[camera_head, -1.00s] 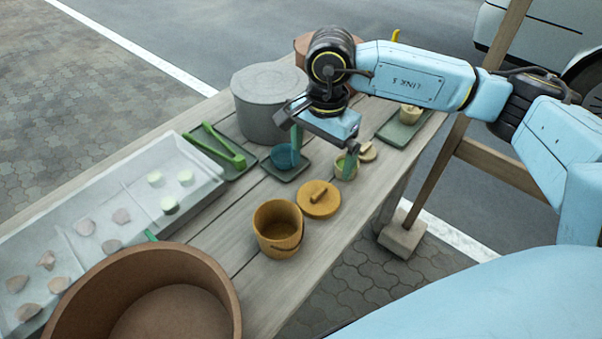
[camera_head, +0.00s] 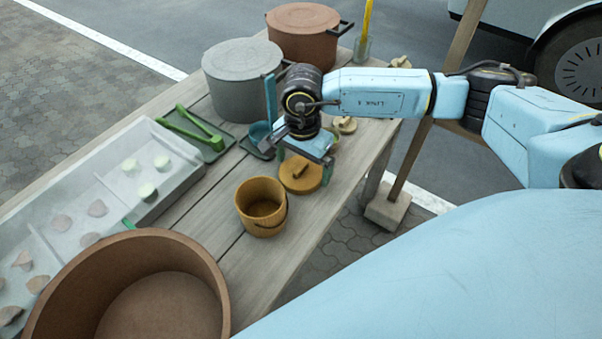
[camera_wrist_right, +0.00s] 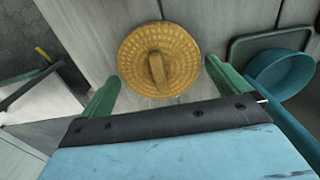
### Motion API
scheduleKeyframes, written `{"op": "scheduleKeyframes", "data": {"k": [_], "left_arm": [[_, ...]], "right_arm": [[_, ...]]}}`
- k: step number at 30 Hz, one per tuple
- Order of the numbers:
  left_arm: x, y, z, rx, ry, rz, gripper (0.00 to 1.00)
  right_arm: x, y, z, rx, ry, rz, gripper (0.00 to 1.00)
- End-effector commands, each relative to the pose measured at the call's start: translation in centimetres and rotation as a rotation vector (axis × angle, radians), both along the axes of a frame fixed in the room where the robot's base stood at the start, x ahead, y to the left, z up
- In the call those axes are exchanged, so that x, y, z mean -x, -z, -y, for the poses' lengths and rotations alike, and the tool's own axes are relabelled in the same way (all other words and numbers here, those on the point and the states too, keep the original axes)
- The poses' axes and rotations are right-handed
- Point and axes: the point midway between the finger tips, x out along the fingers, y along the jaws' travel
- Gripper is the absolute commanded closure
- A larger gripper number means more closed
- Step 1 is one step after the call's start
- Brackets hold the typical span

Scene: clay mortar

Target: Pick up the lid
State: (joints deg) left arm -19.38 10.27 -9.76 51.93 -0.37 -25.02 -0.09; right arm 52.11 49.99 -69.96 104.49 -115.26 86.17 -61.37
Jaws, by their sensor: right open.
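The lid (camera_head: 299,179) is a round ochre disc with a bar handle, lying flat on the wooden table beside an open ochre pot (camera_head: 262,205). My right gripper (camera_head: 304,164) is open and empty above the lid, partly covering its far side in the head view. In the right wrist view the lid (camera_wrist_right: 158,60) shows whole, its handle roughly upright in the picture. The open green fingers of my right gripper (camera_wrist_right: 161,74) stand left and right of the lid, nearer the picture's bottom, and hold nothing. My left gripper is not in view.
A grey lidded pot (camera_head: 245,88) stands behind. A large brown bowl (camera_head: 215,285) fills the front left. Bare planks lie around the ochre pot.

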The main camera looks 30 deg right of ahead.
Motion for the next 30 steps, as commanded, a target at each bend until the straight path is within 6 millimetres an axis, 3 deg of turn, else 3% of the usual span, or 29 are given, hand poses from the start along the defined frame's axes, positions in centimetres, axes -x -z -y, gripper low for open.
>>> {"op": "scheduleKeyframes", "data": {"k": [3,10,17,26,30], "left_arm": [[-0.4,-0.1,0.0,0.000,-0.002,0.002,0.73],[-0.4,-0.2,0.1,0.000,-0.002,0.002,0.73],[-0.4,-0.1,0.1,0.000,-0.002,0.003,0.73],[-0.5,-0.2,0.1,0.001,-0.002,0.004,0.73],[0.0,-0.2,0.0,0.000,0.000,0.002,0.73]], "right_arm": [[0.0,0.9,0.0,-0.001,-0.001,-0.001,0.00],[0.0,0.9,0.0,-0.001,-0.001,0.000,0.01],[0.0,0.9,0.0,-0.001,-0.001,0.000,0.31],[0.0,0.7,0.0,0.000,0.000,0.001,0.32],[-0.1,-0.8,0.0,-0.001,0.001,0.004,0.32]]}}
